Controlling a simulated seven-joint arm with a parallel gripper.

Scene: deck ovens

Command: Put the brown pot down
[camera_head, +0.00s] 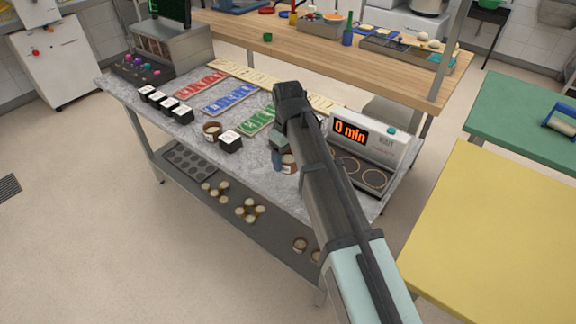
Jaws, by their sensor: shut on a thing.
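A brown pot (290,167) with a pale label shows just below the end of my arm, partly hidden by it. My gripper (282,160) points down over the grey worktop (251,171) and is shut on this pot. The arm covers much of the grip, and I cannot tell whether the pot touches the worktop. Another brown pot (212,131) stands on the worktop to the left, beside a black pot with a white top (230,142).
A device with a red "0 min" display (351,133) and round ringed spots (375,179) stands right of my gripper. Several black pots (163,104) and red, blue and green boards (230,97) lie left and behind. The lower shelf (272,229) holds small jars.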

